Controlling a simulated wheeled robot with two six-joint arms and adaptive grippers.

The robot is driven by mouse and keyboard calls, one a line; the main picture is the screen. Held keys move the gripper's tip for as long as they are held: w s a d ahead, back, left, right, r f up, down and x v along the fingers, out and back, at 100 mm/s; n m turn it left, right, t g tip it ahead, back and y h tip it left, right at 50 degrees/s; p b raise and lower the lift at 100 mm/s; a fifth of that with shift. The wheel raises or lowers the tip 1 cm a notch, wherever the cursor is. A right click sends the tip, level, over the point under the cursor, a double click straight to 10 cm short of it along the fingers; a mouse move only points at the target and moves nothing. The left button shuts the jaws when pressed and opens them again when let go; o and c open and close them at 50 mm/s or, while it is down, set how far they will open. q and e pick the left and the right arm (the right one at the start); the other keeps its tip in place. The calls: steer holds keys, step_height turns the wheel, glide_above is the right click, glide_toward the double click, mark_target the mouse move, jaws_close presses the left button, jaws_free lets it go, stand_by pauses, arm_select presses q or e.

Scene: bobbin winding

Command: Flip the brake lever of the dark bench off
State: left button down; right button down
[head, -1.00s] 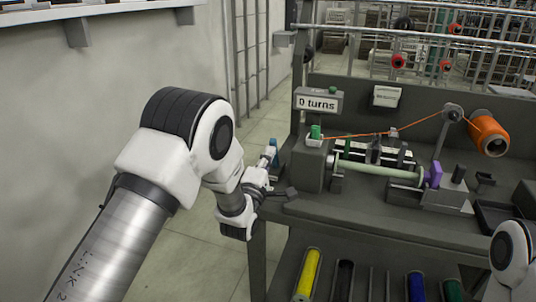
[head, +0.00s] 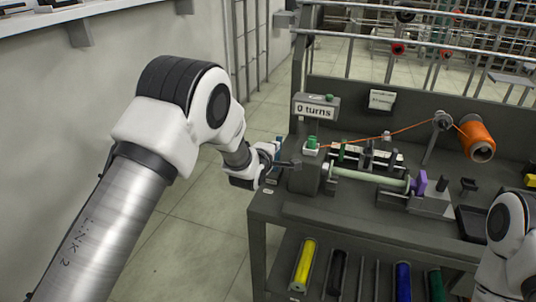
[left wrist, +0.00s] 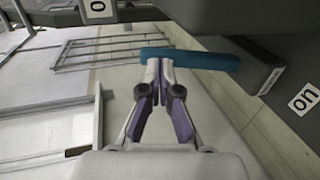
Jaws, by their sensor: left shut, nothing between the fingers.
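The dark bench (head: 345,220) stands at the right in the head view. Its brake lever (head: 278,146) is a blue handle at the bench's left end. In the left wrist view the lever (left wrist: 205,61) lies across the picture, just beyond my fingertips. An "on" label (left wrist: 303,100) shows at the right, and a partly cut-off label (left wrist: 97,8) at the top left. My left gripper (left wrist: 158,64) is shut and empty, its tips at the left part of the lever; I cannot tell if they touch. It also shows beside the lever in the head view (head: 290,164).
The bench carries a "0 turns" display (head: 316,106), a green button (head: 312,142), a pale winding rod (head: 368,178) and an orange spool (head: 477,138) with thread. Colored rolls (head: 304,265) lie on the lower shelf. The floor (head: 195,235) left of the bench is clear.

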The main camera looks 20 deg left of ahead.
arm_select(q)
steer(key=shift+w+f, duration=0.1)
steer(key=shift+w, duration=0.4)
arm_select(e)
steer(key=shift+w+r, duration=0.15)
steer(key=shift+r, duration=0.15)
arm_select(q)
steer(key=shift+r, duration=0.2)
